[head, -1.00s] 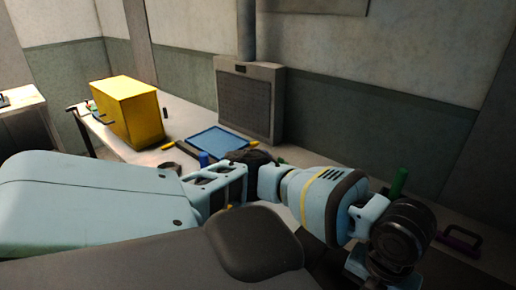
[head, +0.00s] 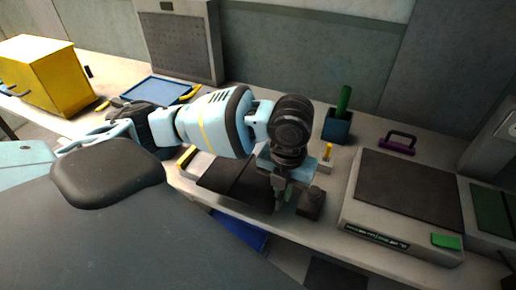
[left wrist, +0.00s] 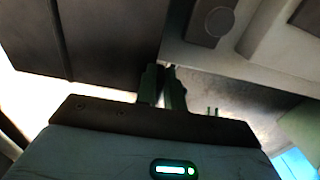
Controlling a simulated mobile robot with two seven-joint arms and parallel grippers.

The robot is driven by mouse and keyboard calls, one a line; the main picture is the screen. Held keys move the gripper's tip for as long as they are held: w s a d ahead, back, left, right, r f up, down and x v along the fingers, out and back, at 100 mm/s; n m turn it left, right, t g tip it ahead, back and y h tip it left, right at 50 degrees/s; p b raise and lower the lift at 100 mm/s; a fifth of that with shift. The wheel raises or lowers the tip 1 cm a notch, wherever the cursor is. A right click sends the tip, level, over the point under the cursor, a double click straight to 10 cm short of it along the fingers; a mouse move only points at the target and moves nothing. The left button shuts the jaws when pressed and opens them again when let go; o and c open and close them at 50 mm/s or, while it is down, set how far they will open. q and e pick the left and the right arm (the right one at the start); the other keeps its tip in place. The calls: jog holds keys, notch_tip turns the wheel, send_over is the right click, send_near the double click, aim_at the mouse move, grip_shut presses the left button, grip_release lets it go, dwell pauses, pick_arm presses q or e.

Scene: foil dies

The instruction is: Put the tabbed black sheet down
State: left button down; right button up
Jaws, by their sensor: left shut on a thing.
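The black sheet (head: 222,172) shows in the head view as a dark flat piece in front of my left forearm, with a line across it. It also shows in the left wrist view (left wrist: 105,35), filling the upper left. My left gripper (head: 279,203) points down at the sheet's right end. In the left wrist view the fingers (left wrist: 162,88) are close together at the sheet's near corner, shut on it. The tab is hidden between or behind the fingers. I cannot tell whether the sheet touches the surface below. My right gripper is not in view.
A small black block with a knob (head: 311,203) stands just right of the gripper. Further right is a grey machine with a dark top (head: 405,190). Behind are a green cylinder in a blue holder (head: 337,126) and a purple handle (head: 398,142). A blue tray (head: 155,90) lies at left.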

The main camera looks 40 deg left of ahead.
pick_arm(q)
jog(key=w+a, duration=0.2)
jog(key=a, duration=0.1)
jog(key=w+a, duration=0.3)
jog(key=w+a+f, duration=0.1)
jog(key=w+a, duration=0.2)
jog(key=a, duration=0.1)
jog(key=f, duration=0.3)
jog(key=shift+w+a, duration=0.15)
jog(key=shift+a, duration=0.1)
jog(key=shift+f, duration=0.35)
jog(key=shift+f, duration=0.1)
jog(key=c, duration=1.9)
grip_release()
jog(key=shift+f, duration=0.1)
jog(key=shift+c, duration=0.2)
jog(key=o, duration=0.4)
jog(key=shift+o, duration=0.2)
notch_tip(320, 180, up, 12)
jog(key=shift+r, duration=0.2)
